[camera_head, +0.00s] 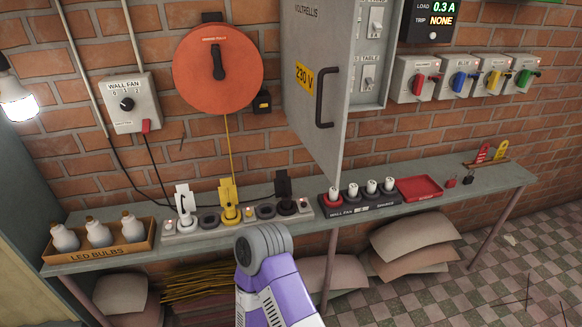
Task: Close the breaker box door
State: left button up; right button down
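The grey breaker box door (308,60) stands open on the brick wall at the top centre, swung out toward me. It carries a dark bar handle (325,97) and a yellow "230 V" label (304,76). To its right the box interior (370,50) shows, with white switches. The top of the box is cut off by the picture edge. A purple and white link of one of my arms with a grey rounded joint rises at the bottom centre, below the door and apart from it. Neither gripper shows.
A narrow grey shelf (480,185) runs below the door. It bears a power strip (210,227) with plugs, an LED bulb box (98,250) and a red tray (418,189). A red cable reel (218,70) hangs left of the door; coloured switch boxes (460,78) are at right.

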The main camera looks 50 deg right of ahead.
aim_at(321, 35)
jog(key=i, duration=1)
jog(key=z, duration=1.85)
